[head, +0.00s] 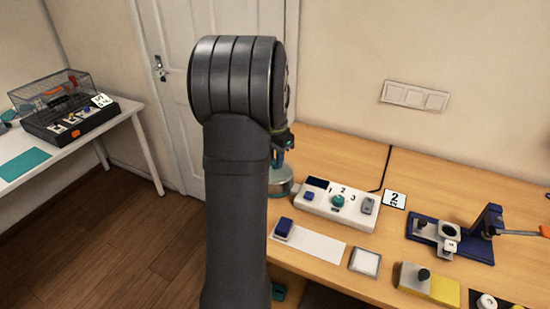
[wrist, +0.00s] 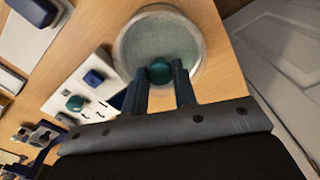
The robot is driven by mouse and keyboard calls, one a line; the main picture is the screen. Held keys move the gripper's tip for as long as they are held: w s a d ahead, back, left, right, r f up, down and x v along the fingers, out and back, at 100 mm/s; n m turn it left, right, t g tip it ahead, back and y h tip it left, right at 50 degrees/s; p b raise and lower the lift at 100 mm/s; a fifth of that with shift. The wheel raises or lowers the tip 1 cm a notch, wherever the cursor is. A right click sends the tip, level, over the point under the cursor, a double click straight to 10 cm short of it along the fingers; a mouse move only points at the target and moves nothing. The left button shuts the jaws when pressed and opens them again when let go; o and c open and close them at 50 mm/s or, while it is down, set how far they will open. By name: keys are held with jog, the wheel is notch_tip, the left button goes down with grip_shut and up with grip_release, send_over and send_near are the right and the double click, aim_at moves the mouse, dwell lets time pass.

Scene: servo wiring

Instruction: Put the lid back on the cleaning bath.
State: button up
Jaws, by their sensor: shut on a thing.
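The lid shows in the wrist view as a round grey-green disc (wrist: 150,40) with a pale rim and a teal knob (wrist: 160,70) at its middle. My gripper (wrist: 162,80) is shut on this knob from both sides. In the head view the round lid or bath (head: 281,181) shows only in part, just right of my arm, at the table's left end. My gripper (head: 283,146) is mostly behind my arm there. I cannot tell bath from lid, nor whether the lid rests on the bath.
A white control box (head: 336,204) with a teal dial stands close beside the round thing. A blue block (head: 284,227) and white sheet (head: 310,247) lie in front. A blue stand (head: 452,237) is farther right. A white door (head: 178,80) lies beyond the table's left end.

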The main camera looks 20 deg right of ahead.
dwell(0.4)
jog(key=o, duration=1.1)
jog(key=shift+o, duration=0.3)
jog(key=o, duration=0.4)
jog(key=shift+r, duration=3.5)
